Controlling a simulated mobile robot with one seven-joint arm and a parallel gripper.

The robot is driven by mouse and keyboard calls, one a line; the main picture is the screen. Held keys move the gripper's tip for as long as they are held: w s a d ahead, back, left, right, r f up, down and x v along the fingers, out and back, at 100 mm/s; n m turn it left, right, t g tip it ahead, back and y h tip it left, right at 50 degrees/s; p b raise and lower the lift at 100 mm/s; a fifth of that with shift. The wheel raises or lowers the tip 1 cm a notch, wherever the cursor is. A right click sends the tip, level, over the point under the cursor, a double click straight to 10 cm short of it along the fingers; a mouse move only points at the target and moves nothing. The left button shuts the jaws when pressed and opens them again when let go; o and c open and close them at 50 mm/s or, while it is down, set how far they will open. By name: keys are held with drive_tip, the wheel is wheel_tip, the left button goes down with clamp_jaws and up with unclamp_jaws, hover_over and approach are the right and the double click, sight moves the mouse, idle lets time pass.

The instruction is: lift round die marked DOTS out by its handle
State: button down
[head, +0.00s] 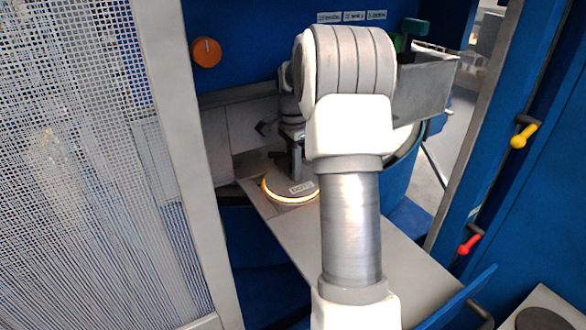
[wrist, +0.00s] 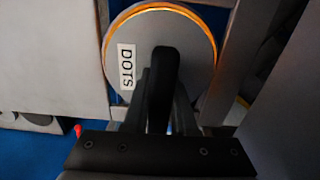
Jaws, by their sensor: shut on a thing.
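The round die marked DOTS (wrist: 188,38) is a grey disc with a glowing orange rim, filling the upper middle of the wrist view. Its white DOTS label (wrist: 126,66) is left of the handle. In the head view the die (head: 282,186) is partly behind my arm, above or on a grey strip; I cannot tell which. Its dark upright handle (wrist: 163,75) rises from the disc. My gripper (wrist: 160,105) is shut on the handle, with the fingers on either side of it. In the head view my gripper (head: 294,160) is small and partly hidden by my arm.
A mesh panel (head: 95,150) stands at the left and a blue post (head: 490,130) at the right. A grey metal trough (head: 425,88) is behind my arm. An orange knob (head: 206,52) is on the blue back wall. A flat grey strip (head: 385,250) runs toward the front right.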

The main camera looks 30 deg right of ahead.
drive_tip(key=shift+r+p, duration=1.4)
drive_tip(key=shift+r, duration=4.25)
drive_tip(key=shift+r, duration=0.1)
